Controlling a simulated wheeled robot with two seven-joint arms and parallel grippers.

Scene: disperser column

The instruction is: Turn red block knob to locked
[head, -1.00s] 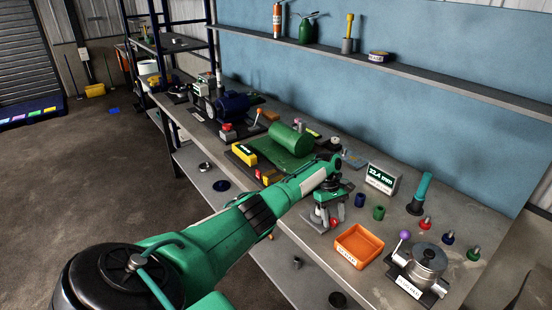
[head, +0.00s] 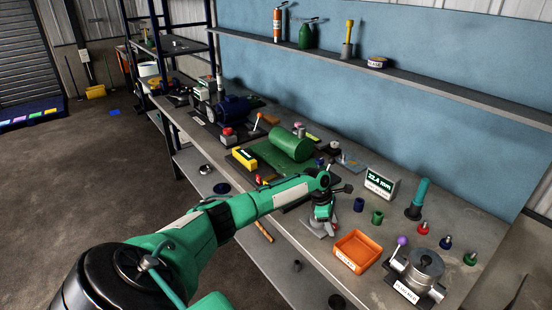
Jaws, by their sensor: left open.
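My left gripper (head: 318,231) points down at the front part of the bench, just left of the orange tray. Its jaws look open, with no object visible between them. A red-topped block (head: 228,134) stands farther left on the bench, well apart from the gripper. A small red knob-like piece (head: 258,180) shows at the bench's front edge, partly behind my left forearm. I cannot tell which red part is the named knob, nor read any locked mark. My right gripper is out of view.
The orange tray (head: 358,251) lies close right of the gripper. A purple-knobbed metal device (head: 424,264) stands at the front right. Blue (head: 359,204) and green (head: 377,217) cylinders and a display box (head: 381,185) stand behind. A green cylindrical tank (head: 291,144) lies farther back.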

